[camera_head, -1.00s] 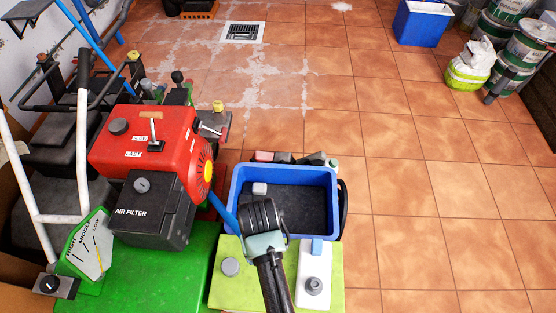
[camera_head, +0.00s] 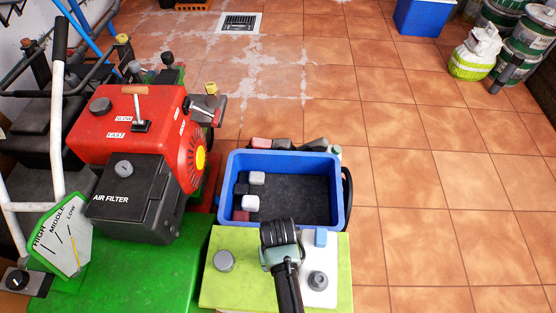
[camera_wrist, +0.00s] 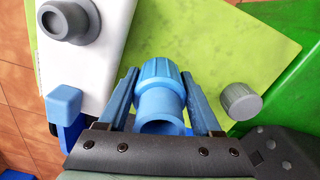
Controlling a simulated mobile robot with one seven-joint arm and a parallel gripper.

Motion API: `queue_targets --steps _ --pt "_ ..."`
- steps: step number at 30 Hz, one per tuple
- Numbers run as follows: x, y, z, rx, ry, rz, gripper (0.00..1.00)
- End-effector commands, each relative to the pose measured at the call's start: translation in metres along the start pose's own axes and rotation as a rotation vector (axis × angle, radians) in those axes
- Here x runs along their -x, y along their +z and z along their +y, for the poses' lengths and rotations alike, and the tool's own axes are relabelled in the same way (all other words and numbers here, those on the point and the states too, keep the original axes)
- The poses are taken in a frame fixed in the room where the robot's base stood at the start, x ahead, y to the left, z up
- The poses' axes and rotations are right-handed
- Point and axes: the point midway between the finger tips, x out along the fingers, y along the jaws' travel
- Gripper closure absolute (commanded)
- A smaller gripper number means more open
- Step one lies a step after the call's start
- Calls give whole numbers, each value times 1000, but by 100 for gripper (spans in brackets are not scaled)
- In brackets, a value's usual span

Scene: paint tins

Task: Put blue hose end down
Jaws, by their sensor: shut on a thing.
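The blue hose end (camera_wrist: 160,95), a light-blue ribbed collar with a wide open mouth, sits between the two blue fingers of my gripper (camera_wrist: 160,78) in the wrist view. The gripper is shut on it. Behind it is the lime-green top (camera_wrist: 235,50); I cannot tell whether the hose end touches it. In the head view my gripper (camera_head: 279,238) is over the lime-green top, just in front of the blue bin. My own wrist hides the fingers and hose end there.
A white container (camera_head: 318,296) with a grey cap is close right of my gripper; a grey knob (camera_head: 224,261) is left. The blue bin (camera_head: 343,190) holds several small blocks. A red engine (camera_head: 130,115) with a black air filter box stands left.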

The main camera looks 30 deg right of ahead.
Motion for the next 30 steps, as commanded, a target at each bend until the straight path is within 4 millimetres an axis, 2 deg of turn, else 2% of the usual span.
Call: queue_targets --steps 1,4,15,16,21,30 --pt "-13 0 0 0 0 -1 100" --pt "-24 0 0 0 0 0 100" --pt "-27 0 0 0 0 -1 100" --pt "-28 0 0 0 0 -1 32" --pt "-27 0 0 0 0 -1 4" --pt "-25 0 0 0 0 0 4"
